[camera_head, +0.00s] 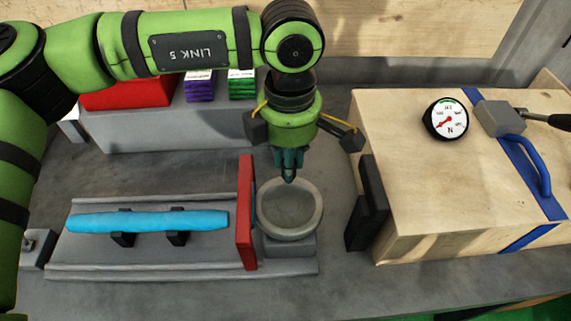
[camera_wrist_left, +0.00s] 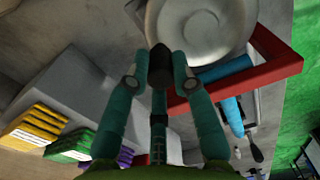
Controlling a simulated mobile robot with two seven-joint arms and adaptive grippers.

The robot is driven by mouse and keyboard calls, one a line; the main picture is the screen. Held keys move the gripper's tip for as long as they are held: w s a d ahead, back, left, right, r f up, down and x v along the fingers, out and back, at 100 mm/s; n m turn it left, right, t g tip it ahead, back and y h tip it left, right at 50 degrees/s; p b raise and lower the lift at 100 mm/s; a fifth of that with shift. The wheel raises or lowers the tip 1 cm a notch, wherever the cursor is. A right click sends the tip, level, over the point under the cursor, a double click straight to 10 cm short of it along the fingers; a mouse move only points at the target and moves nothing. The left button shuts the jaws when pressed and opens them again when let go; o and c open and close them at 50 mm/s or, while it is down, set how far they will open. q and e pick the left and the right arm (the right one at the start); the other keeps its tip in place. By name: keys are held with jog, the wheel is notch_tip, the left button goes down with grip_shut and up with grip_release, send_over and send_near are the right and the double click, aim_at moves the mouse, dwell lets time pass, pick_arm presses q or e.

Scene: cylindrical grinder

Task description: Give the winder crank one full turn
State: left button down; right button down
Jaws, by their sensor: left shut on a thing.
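A round grey dish-shaped wheel (camera_head: 290,222) stands on a grey block beside an upright red plate (camera_head: 246,212); in the wrist view the wheel (camera_wrist_left: 205,25) is at the top. My left gripper (camera_head: 289,172) points down at the wheel's far rim. Its teal fingers are closed together around a dark rounded knob (camera_wrist_left: 160,66), seen in the wrist view in front of the wheel. The crank arm under the knob cannot be made out. My right gripper is not in view.
A blue cylinder (camera_head: 147,221) lies on two black rests left of the red plate. A wooden case (camera_head: 450,190) with a dial (camera_head: 445,119) and blue handle (camera_head: 535,165) stands right. A grey shelf (camera_head: 150,130) with a red box (camera_head: 128,93) and small colored boxes is behind.

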pick_arm(q)
jog(key=shift+s+f, duration=0.1)
dwell(0.3)
jog(key=c, duration=1.1)
grip_release()
jog(key=shift+o, duration=0.2)
notch_tip(320, 180, up, 12)
